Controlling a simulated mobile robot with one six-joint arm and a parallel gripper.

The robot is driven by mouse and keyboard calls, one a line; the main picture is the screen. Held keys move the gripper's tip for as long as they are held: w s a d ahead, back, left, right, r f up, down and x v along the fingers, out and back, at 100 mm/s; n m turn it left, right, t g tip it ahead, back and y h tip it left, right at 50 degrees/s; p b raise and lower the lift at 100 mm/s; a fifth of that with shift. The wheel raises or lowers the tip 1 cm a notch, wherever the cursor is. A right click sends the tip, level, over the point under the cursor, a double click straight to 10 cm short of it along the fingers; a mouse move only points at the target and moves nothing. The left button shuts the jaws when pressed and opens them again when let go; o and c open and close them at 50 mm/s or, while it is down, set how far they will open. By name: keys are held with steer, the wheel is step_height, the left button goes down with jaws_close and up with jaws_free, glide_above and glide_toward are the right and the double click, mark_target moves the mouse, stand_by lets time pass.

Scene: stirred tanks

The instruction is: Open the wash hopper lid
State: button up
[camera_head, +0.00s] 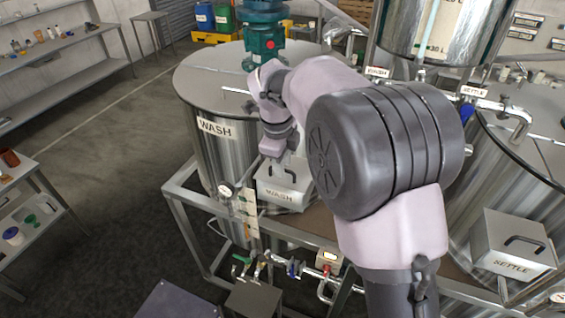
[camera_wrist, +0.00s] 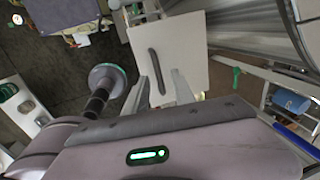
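The wash hopper (camera_head: 264,187) is a light grey box labelled WASH on the front of the wash tank, and its lid looks shut. In the wrist view the pale lid (camera_wrist: 190,50) carries a dark bar handle (camera_wrist: 156,70). My gripper (camera_wrist: 160,84) is open, with one finger on each side of the handle's near end. The fingers look apart from the handle; I cannot tell their exact height above the lid. In the head view my arm and gripper (camera_head: 274,153) hang over the hopper and hide much of its lid.
The wash tank (camera_head: 205,150) with a green motor (camera_head: 265,45) stands behind the hopper. A settle hopper (camera_head: 512,245) with its own handle is at the right. A metal frame (camera_head: 190,210), valves and pipes (camera_head: 300,268) lie below. Open floor (camera_head: 110,160) is at the left.

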jaws_close()
stand_by(1.4)
